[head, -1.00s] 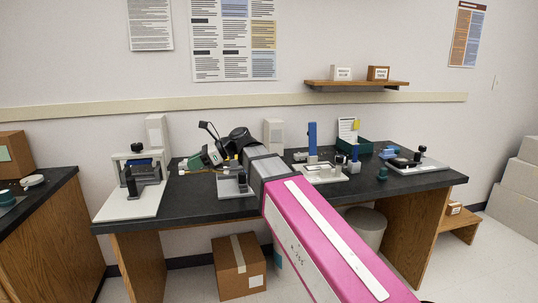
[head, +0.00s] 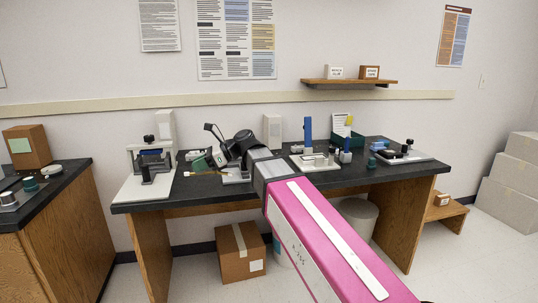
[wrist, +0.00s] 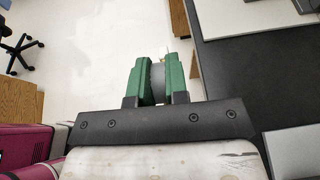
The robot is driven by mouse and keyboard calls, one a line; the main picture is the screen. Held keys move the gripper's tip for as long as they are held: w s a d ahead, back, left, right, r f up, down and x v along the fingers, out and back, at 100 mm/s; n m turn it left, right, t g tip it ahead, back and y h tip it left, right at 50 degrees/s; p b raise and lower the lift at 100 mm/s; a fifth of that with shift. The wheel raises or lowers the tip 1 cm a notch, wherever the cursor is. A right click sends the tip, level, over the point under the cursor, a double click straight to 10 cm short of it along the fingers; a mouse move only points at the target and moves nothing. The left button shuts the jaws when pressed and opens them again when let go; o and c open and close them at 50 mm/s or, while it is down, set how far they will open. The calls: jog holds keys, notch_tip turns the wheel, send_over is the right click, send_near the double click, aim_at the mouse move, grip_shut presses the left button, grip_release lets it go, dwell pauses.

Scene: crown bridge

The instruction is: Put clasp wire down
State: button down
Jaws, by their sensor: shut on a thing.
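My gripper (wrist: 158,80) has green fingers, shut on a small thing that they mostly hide. A thin tip (wrist: 166,50) shows just past them in the wrist view, fitting the clasp wire. In the head view my gripper (head: 205,161) appears in front of the left half of the dark bench. A thin yellowish line (head: 188,174), probably the wire, sticks out to the left below it. In the wrist view the fingers are over the pale floor, just left of the bench's front edge.
The dark bench top (head: 210,195) has a white-based stand (head: 140,188) at left. White-based fixtures (head: 314,161) and a blue upright (head: 308,130) stand right of my arm. A side counter (head: 66,187) is at far left. A cardboard box (head: 240,252) sits under the bench.

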jog(key=w+d+f+m+t, duration=0.25)
jog(key=d+f, duration=0.25)
jog(key=d, duration=0.5)
jog(key=w+d+f+m+t, duration=0.25)
jog(key=w+d+f, duration=0.2)
jog(key=d, duration=0.65)
jog(key=d+f+m+t+h, duration=0.1)
jog(key=d+f, duration=0.2)
jog(key=d, duration=0.4)
jog(key=d+f+m+t, duration=0.2)
jog(key=d+f, duration=0.1)
jog(key=d, duration=0.4)
jog(key=s+d+f+m+t+h, duration=0.1)
jog(key=d+f+t, duration=0.1)
jog(key=d, duration=0.5)
jog(key=shift+d+f+h, duration=0.2)
jog(key=shift+f+h, duration=0.1)
jog(key=shift+f, duration=0.55)
jog(key=shift+t, duration=0.3)
